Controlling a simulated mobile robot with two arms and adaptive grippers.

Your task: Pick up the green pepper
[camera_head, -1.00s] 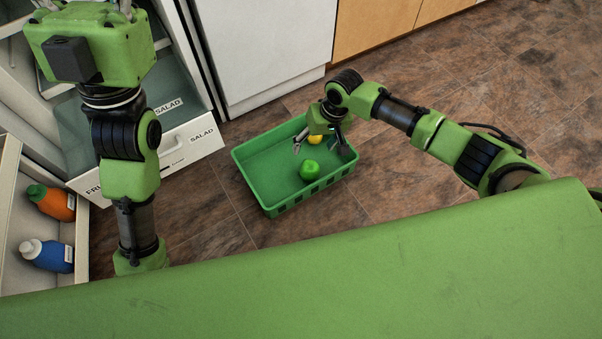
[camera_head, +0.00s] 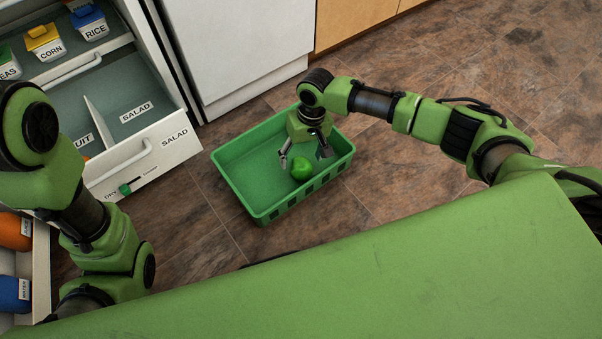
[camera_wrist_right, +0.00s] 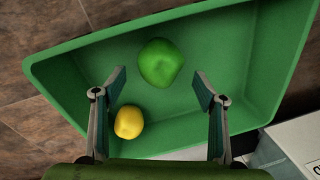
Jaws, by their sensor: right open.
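The green pepper (camera_head: 301,170) lies in the green crate (camera_head: 262,207) on the floor. In the right wrist view the pepper (camera_wrist_right: 160,63) lies on the crate's bottom, just beyond the open fingers. My right gripper (camera_head: 304,157) points down into the crate over the pepper. Its two fingers are spread and empty, and they also show in the right wrist view (camera_wrist_right: 160,84). I cannot tell how far the fingertips are above the pepper. My left arm is at the left edge of the head view, with its gripper out of the picture.
A yellow lemon-like item (camera_wrist_right: 128,123) lies in the crate near the left finger in the wrist view. The open fridge drawer (camera_head: 160,146) marked SALAD is left of the crate. Bottles (camera_head: 14,232) stand in the door shelf at lower left. Floor right of the crate is clear.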

